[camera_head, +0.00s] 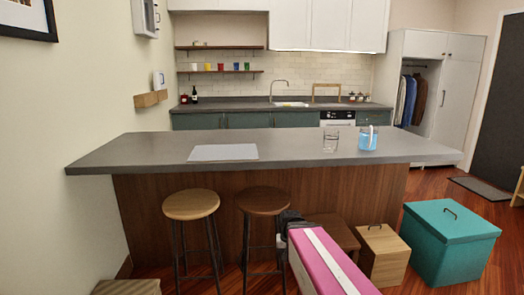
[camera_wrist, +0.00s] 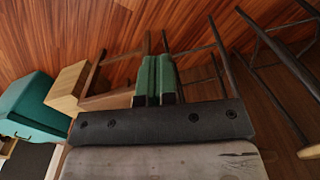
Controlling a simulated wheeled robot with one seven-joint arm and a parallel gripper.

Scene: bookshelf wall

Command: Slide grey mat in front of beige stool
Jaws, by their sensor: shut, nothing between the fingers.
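The light grey mat (camera_head: 223,152) lies flat on the dark grey counter (camera_head: 310,162), near its front edge. The beige stool (camera_head: 191,205) stands below that edge, slightly left of the mat's middle. My gripper (camera_head: 290,222) is a dark shape beside the brown round stool (camera_head: 265,200), below the counter top and away from the mat. In the wrist view my gripper (camera_wrist: 157,62) shows two green fingers side by side, shut and empty. The mat is not seen in the wrist view. A beige edge at lower right there looks like the beige stool's seat (camera_wrist: 310,152).
A clear glass (camera_head: 330,140) and a blue-filled jar (camera_head: 368,138) stand on the counter right of the mat. A low brown stool (camera_head: 335,232), a wooden box (camera_head: 383,255) and a teal box (camera_head: 447,245) stand on the floor at right. The counter's left end is clear.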

